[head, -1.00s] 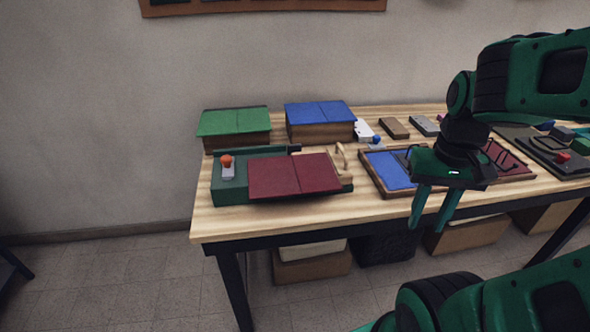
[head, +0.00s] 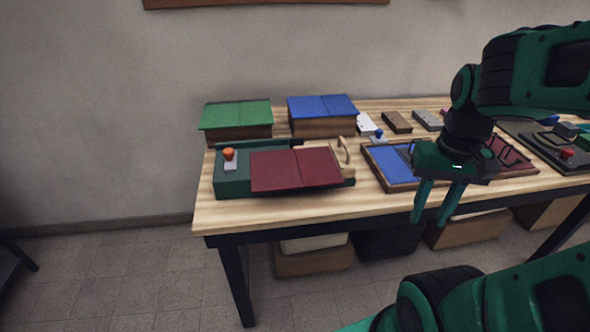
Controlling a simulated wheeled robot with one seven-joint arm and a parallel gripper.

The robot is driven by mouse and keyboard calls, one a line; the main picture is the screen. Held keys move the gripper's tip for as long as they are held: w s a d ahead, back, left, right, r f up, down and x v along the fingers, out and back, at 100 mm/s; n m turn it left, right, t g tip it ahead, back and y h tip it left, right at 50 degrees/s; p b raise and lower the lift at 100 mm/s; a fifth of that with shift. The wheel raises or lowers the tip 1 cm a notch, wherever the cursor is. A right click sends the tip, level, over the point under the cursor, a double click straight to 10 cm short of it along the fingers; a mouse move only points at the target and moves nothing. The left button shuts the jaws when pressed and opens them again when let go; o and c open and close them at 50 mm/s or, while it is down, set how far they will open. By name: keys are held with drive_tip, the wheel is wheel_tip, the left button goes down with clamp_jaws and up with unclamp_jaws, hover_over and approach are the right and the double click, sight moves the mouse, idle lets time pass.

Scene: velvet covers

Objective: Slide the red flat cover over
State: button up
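The red flat cover (head: 296,169) lies on top of a dark green base (head: 232,184) at the left front of the table. It has a seam across its middle and spans the middle and right of the base. An orange knob on a pale plate (head: 230,158) shows on the uncovered left end of the base. A wooden handle-like piece (head: 346,157) stands at the base's right end. My gripper (head: 433,218) points down at the table's front edge, well right of the red cover. Its two fingers are apart with nothing between them.
A green-covered box (head: 237,117) and a blue-covered box (head: 323,109) stand behind the base. A framed tray with a blue panel (head: 391,166) lies to the right, partly hidden by my gripper. Small blocks (head: 397,122) sit behind it. Bare tabletop (head: 270,207) runs along the front left.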

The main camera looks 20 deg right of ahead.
drive_tip(key=c, duration=0.3)
drive_tip(key=shift+s+r, duration=0.25)
drive_tip(key=shift+r, duration=0.1)
clamp_jaws()
drive_tip(key=w+a+r+n, duration=0.2)
drive_tip(key=w+a, duration=0.6)
drive_tip(key=w, duration=0.5)
drive_tip(key=w+a+n, duration=0.1)
drive_tip(key=w+a, duration=0.3)
drive_tip(key=a, duration=0.3)
drive_tip(key=w+a+n, duration=0.1)
drive_tip(key=w+a, duration=0.3)
drive_tip(key=a, duration=0.4)
drive_tip(key=w+f, duration=0.1)
drive_tip(key=f, duration=0.6)
drive_tip(key=w+f, duration=0.1)
drive_tip(key=f, duration=0.2)
drive_tip(key=shift+w+d+f, duration=0.25)
drive_tip(key=shift+w+f, duration=0.1)
drive_tip(key=shift+f, duration=0.05)
drive_tip(key=shift+w+d, duration=0.15)
drive_tip(key=shift+w, duration=0.35)
drive_tip(key=shift+w, duration=0.1)
